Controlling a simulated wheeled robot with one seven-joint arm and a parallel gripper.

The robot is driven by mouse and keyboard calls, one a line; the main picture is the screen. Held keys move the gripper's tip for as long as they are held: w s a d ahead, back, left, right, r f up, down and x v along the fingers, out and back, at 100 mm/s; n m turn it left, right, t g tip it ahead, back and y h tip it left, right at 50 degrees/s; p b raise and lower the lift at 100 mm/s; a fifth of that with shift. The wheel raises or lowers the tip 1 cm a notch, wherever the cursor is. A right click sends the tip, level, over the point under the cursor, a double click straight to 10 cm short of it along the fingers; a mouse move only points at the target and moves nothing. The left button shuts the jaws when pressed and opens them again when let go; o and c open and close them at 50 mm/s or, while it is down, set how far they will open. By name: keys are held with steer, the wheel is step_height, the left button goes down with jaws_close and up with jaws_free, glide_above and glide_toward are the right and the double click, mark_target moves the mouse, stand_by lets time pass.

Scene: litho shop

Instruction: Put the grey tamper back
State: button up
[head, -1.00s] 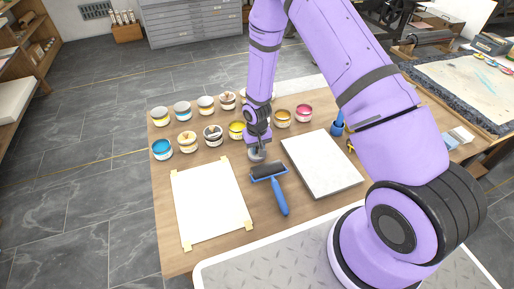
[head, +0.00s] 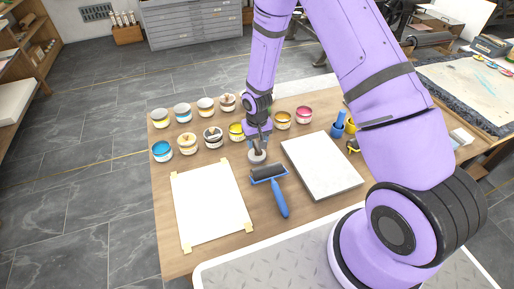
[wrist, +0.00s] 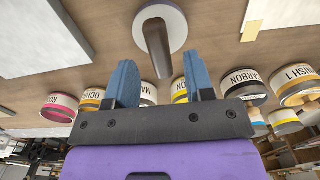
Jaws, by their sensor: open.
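The grey tamper (head: 257,156) has a round pale grey base and a dark handle. It is on the table between the taped paper and the pale slab, just beyond the blue roller. In the wrist view the tamper (wrist: 175,22) is ahead of the fingertips, its dark handle pointing back toward the gap between them. My gripper (head: 260,142) is just above the tamper in the head view. In the wrist view my gripper (wrist: 160,64) has its two blue fingers apart, with nothing clamped. I cannot tell exactly how far the handle reaches between the fingers.
A blue-handled roller (head: 278,195) lies close to the tamper. White paper (head: 210,203) is taped at left; a pale slab (head: 322,168) lies at right. Several ink tins (head: 188,144) stand along the back.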

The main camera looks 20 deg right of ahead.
steer(key=s+d+r+t, duration=0.15)
steer(key=s+r, duration=0.25)
steer(key=r, duration=1.3)
steer(key=s+d+r+t, duration=0.1)
steer(key=s+d+r, duration=0.2)
steer(key=r, duration=1.4)
steer(key=s+d+r+t, duration=0.1)
steer(key=s+r, duration=0.5)
steer(key=s, duration=0.5)
steer(key=s+d+r+t, duration=0.1)
steer(key=s+r, duration=0.6)
steer(key=s, duration=0.4)
steer(key=shift+s+d+t, duration=0.2)
steer(key=shift+t, duration=0.15)
